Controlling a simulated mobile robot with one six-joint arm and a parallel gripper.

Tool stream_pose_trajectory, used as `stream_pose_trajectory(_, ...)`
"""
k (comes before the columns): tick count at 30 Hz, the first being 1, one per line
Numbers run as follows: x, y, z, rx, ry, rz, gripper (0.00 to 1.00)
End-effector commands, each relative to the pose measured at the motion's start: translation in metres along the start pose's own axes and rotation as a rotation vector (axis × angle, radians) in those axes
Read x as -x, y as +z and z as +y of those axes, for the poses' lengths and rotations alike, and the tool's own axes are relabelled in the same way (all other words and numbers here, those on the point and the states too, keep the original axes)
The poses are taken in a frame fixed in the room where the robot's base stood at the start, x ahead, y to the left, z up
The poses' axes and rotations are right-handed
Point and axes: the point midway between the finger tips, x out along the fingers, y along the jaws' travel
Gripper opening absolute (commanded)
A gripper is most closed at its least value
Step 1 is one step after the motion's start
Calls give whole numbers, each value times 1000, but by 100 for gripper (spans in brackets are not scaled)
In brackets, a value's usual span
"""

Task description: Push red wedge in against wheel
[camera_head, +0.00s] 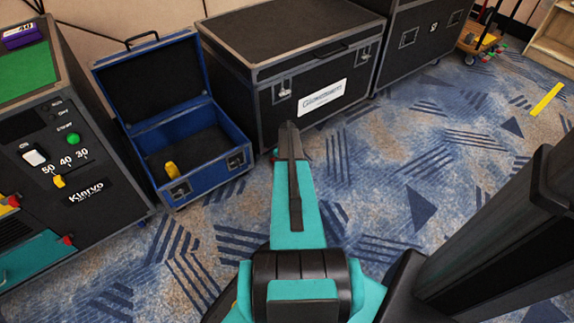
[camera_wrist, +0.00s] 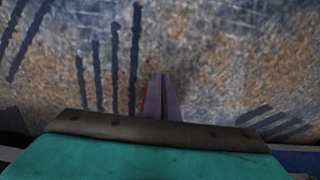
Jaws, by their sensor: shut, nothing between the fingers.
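My gripper (camera_wrist: 161,84) is shut and points down at the carpet in the wrist view, with nothing between its fingers. A thin red-orange sliver (camera_wrist: 146,101) shows just left of the fingers, mostly hidden behind them; it may be the red wedge. No wheel can be made out clearly by the gripper.
An open blue case (camera_head: 208,188) with a yellow item (camera_head: 171,170) inside stands left of the arm. A control cabinet (camera_head: 85,160) is at far left. Another black case (camera_head: 425,35) and a wooden cart (camera_head: 480,42) stand at the back right. Patterned carpet is clear to the right.

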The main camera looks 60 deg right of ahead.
Motion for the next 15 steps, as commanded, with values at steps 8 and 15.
stream_pose_trajectory(8,28,14,-4,3,1,2,0)
stream_pose_trajectory(15,66,14,-4,4,1,1,0)
